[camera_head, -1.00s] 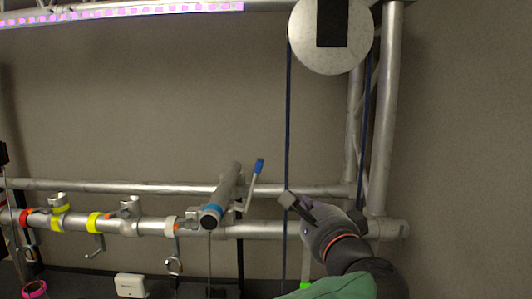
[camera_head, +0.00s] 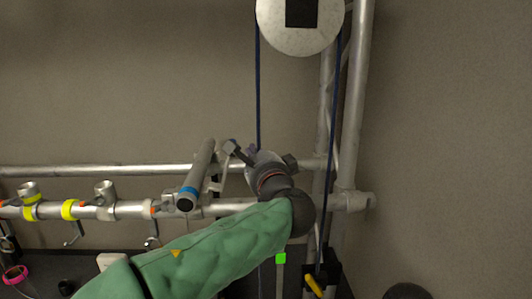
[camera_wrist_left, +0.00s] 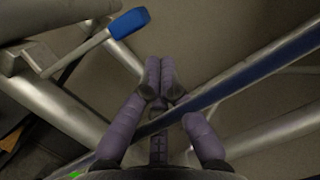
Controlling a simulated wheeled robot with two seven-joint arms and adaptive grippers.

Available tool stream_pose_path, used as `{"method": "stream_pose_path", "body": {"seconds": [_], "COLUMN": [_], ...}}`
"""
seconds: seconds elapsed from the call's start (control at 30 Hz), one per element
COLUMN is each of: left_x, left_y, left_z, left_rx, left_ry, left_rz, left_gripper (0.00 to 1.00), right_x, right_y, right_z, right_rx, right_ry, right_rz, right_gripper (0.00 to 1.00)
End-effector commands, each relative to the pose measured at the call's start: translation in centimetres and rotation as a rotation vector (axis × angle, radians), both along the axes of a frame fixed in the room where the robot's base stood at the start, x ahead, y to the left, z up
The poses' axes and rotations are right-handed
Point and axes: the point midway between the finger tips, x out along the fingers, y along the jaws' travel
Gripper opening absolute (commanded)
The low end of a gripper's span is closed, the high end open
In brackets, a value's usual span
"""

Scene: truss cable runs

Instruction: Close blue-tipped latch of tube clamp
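The clamp's latch is a metal lever with a blue tip (camera_wrist_left: 128,22), seen at the upper left of the left wrist view. The lever stands out at an angle from the tube. The tube (camera_head: 202,165) with a blue band lies across the horizontal truss pipe; the clamp body is mostly hidden. In the left wrist view my left gripper (camera_wrist_left: 160,70) has its fingertips together with nothing visible between them, to the right of and below the blue tip. My right gripper is not in view.
A dark blue cable (camera_wrist_left: 260,70) crosses close to my left fingers; whether it touches them I cannot tell. A round white disc (camera_head: 300,35) hangs above. Other clamps (camera_head: 105,190) sit along the pipe to the left. A vertical truss pipe (camera_head: 355,100) stands at the right.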

Motion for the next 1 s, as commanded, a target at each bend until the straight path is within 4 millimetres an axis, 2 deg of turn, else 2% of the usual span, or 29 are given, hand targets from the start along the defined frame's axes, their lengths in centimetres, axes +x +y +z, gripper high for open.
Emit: {"method": "stream_pose_path", "body": {"seconds": [0.2,1.0], "left_x": [0.0,0.0], "left_y": [1.4,2.2], "left_z": [0.3,0.9], "left_rx": [0.001,-0.068], "left_ry": [0.0,0.001], "left_rz": [-0.001,0.0], "left_gripper": [0.0,0.0], "right_x": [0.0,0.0], "right_y": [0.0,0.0], "right_z": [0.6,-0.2], "right_rx": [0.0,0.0], "right_ry": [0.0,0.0], "right_rz": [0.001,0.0], "right_gripper": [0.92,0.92]}}
